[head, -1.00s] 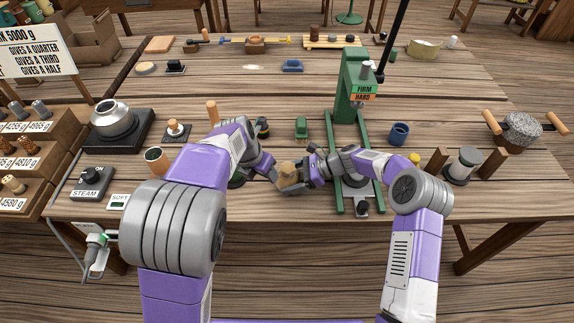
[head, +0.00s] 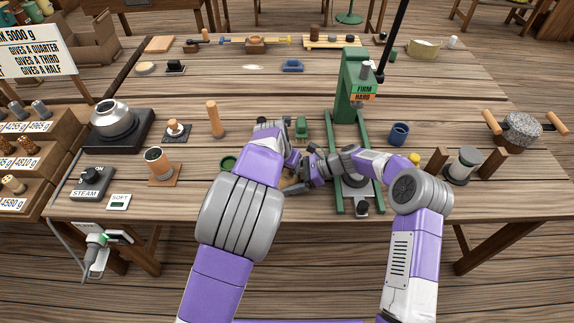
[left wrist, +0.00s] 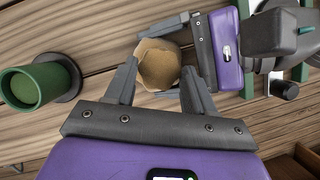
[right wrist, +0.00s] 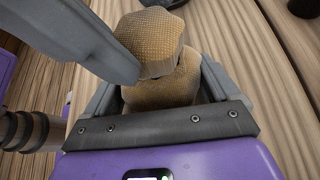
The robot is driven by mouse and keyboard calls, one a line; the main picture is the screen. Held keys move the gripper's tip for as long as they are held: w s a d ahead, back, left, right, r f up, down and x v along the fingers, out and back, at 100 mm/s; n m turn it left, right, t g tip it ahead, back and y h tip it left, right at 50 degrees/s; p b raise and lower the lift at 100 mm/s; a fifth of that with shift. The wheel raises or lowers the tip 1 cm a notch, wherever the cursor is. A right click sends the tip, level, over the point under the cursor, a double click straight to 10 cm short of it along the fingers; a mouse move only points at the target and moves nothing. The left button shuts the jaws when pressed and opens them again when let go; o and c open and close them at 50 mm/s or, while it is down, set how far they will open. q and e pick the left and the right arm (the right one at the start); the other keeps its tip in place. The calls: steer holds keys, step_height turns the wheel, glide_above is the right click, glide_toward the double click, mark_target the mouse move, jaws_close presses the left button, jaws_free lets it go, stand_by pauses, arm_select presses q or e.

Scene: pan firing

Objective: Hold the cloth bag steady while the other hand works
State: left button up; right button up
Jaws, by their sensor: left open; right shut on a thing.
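The tan woven cloth bag (right wrist: 160,88) sits between the fingers of my right gripper, which is shut on it. In the left wrist view the bag (left wrist: 158,64) shows from above, just beyond my left gripper's fingertips (left wrist: 158,75). My left gripper is open, one finger on each side of the bag; I cannot tell whether they touch it. In the right wrist view a grey left finger (right wrist: 85,40) crosses in front of the bag's upper part. In the head view my right gripper (head: 305,172) is at the bench middle, and my left arm hides most of the bag.
A green cup (left wrist: 38,86) stands left of the bag. The green press (head: 355,90) stands close on the right, with a blue cup (head: 399,133) beyond. The bench front edge is near.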

arm_select(q)
steer(key=shift+w+d+f, duration=0.15)
steer(key=shift+w+f, duration=0.1)
steer(key=shift+f, duration=0.35)
steer(key=c, duration=0.8)
steer(key=shift+m, duration=0.3)
